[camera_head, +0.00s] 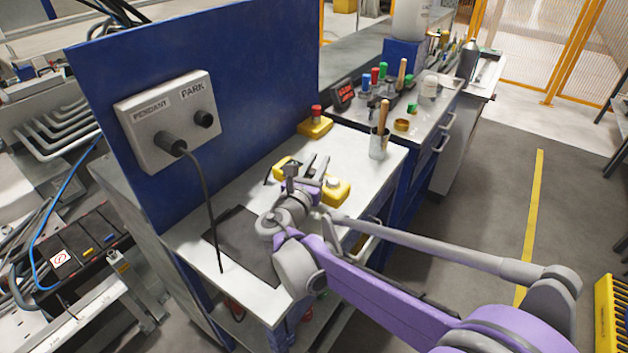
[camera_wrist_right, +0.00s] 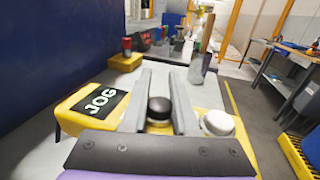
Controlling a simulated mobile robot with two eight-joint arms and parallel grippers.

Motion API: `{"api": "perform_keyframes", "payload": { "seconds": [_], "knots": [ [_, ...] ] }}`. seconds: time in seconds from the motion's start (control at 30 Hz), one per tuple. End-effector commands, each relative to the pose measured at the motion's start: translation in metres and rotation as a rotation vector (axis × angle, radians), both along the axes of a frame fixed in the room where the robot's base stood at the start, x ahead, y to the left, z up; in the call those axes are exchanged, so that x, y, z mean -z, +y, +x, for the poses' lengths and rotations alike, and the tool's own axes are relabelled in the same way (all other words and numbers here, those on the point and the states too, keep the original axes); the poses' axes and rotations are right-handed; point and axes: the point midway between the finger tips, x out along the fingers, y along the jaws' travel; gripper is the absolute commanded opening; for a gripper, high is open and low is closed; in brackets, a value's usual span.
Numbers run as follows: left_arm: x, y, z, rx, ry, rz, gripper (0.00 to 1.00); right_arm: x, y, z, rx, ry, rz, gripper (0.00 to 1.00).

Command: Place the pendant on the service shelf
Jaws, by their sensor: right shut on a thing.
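The yellow pendant (camera_head: 337,191) is at the worktop, partly hidden behind my right gripper (camera_head: 305,170). In the right wrist view the pendant (camera_wrist_right: 72,122) shows a dark JOG screen, a black knob (camera_wrist_right: 159,105) and a white button (camera_wrist_right: 218,122). My right gripper (camera_wrist_right: 163,75) is shut on the pendant, its two fingers either side of the black knob. I cannot tell whether the pendant touches the worktop. A lower shelf (camera_head: 325,330) shows in part under the worktop; I cannot tell whether it is the service shelf. My left gripper is not in view.
The pale worktop (camera_head: 190,235) carries a dark mat (camera_head: 243,245) and a yellow box with a red button (camera_head: 315,125). A blue panel (camera_head: 265,75) rises behind it, with a PENDANT/PARK socket box (camera_head: 165,115) and hanging cable (camera_head: 207,205). A tool cup (camera_head: 379,145) stands at right.

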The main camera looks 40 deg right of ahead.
Motion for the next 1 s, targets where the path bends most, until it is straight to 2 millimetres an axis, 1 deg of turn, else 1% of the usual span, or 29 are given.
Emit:
{"api": "perform_keyframes", "payload": {
  "seconds": [0.17, 0.3, 0.4, 0.63, 0.77, 0.8, 0.93, 1.0],
  "knots": [
    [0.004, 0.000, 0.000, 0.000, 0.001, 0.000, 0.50, 0.012, 0.000, 0.000, 0.000, 0.000, -0.001, 0.00],
    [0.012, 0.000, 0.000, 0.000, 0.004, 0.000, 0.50, 0.032, 0.000, 0.000, 0.000, 0.000, -0.001, 0.00],
    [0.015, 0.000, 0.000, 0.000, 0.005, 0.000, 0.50, 0.042, 0.000, 0.000, 0.000, 0.000, -0.001, 0.00],
    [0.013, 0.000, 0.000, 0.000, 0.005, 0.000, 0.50, 0.041, 0.000, 0.000, 0.000, 0.000, -0.001, 0.00],
    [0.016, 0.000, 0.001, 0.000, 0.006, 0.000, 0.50, 0.045, 0.000, 0.000, 0.000, 0.000, -0.001, 0.00],
    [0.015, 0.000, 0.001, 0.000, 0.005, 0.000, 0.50, 0.045, 0.000, 0.000, 0.000, 0.000, 0.000, 0.34],
    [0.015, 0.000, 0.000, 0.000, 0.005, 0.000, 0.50, 0.044, 0.000, 0.000, 0.000, 0.000, 0.000, 0.57],
    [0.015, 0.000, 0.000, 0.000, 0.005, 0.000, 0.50, 0.044, 0.000, 0.000, 0.000, 0.000, 0.000, 0.57]
  ]
}}
